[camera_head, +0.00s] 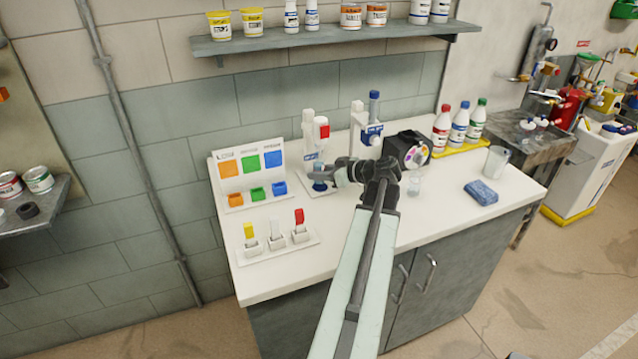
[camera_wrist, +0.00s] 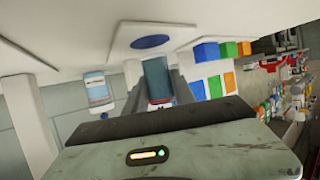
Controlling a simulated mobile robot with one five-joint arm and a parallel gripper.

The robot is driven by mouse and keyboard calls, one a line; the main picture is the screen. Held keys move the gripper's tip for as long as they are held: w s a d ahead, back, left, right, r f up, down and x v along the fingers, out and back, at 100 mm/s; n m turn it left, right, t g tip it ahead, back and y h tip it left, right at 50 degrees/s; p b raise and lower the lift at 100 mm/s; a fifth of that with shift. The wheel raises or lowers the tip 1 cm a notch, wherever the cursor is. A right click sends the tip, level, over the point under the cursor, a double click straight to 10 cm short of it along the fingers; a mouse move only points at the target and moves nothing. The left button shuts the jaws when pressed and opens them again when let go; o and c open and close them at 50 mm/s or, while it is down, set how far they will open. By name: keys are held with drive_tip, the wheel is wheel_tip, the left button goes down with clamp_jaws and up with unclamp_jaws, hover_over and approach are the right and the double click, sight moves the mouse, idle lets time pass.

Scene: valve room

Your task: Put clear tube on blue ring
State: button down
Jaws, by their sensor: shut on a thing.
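My gripper (camera_head: 326,173) is above the counter, in front of the white stands at the wall. In the wrist view it is shut on the clear tube (camera_wrist: 157,78), a bluish see-through cylinder between the two fingers. The tube also shows small at the gripper tip in the head view, partly hidden by the fingers. The blue ring (camera_wrist: 153,42) looks like a dark blue round mark on a white plate, just beyond the tube's free end. A narrow strip of white shows between them in the wrist view. The ring (camera_head: 319,186) lies below the gripper in the head view.
White stands (camera_head: 308,135) rise close behind the gripper. Left are small orange, green and blue bins (camera_head: 258,194) before a colour board, and a rack (camera_head: 277,243) of coloured pieces.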

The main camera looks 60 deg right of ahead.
drive_tip(key=shift+f, duration=0.95)
drive_tip(key=shift+r, duration=0.25)
drive_tip(key=shift+f, duration=0.25)
drive_tip(key=c, duration=1)
unclamp_jaws()
drive_tip(key=shift+r, duration=0.1)
drive_tip(key=shift+c, duration=0.2)
drive_tip(key=shift+r, duration=0.1)
